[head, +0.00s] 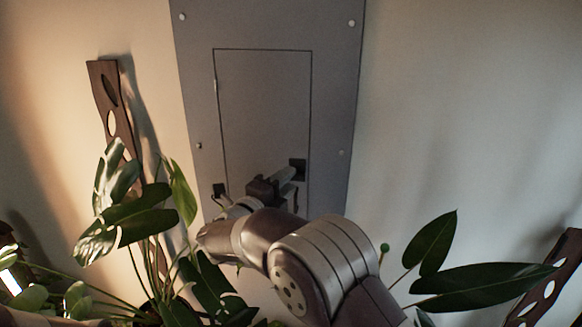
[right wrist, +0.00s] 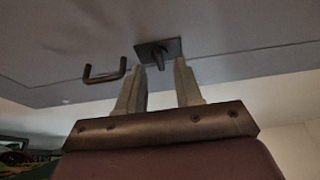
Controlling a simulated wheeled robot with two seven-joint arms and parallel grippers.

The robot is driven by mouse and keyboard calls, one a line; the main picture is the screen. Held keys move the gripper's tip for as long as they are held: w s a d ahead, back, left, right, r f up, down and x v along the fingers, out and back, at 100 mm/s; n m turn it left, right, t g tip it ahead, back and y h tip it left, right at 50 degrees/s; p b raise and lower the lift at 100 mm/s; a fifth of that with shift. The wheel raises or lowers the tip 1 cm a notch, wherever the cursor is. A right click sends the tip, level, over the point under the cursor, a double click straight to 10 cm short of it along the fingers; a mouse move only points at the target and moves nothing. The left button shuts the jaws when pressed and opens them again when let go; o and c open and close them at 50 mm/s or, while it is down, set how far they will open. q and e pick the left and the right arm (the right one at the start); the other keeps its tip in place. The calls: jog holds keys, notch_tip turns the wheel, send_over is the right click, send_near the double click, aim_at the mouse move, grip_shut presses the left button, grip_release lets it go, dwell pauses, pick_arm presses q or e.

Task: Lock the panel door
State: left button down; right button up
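The grey panel door (head: 262,110) sits flush in its grey panel frame (head: 335,110) on the wall and looks closed. A dark square lock plate (head: 298,163) is at the door's lower right. In the right wrist view the lock plate (right wrist: 172,45) carries a short dark turn piece (right wrist: 157,58). A U-shaped dark handle (right wrist: 104,72) is to its left. My right gripper (head: 288,174) is at the lock plate. In the wrist view its fingers (right wrist: 160,68) are apart, one on each side below the turn piece, with nothing clearly held. My left gripper is not in view.
A leafy plant (head: 130,220) stands at lower left and another (head: 435,270) at lower right of my right arm. A dark wooden board with holes (head: 104,95) leans at left, another (head: 548,285) at lower right. The wall right of the panel is bare.

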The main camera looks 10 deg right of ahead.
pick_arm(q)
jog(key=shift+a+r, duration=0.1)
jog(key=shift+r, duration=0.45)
pick_arm(e)
jog(key=shift+x, duration=1.2)
grip_shut()
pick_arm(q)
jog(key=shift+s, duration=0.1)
pick_arm(e)
jog(key=shift+a, duration=0.1)
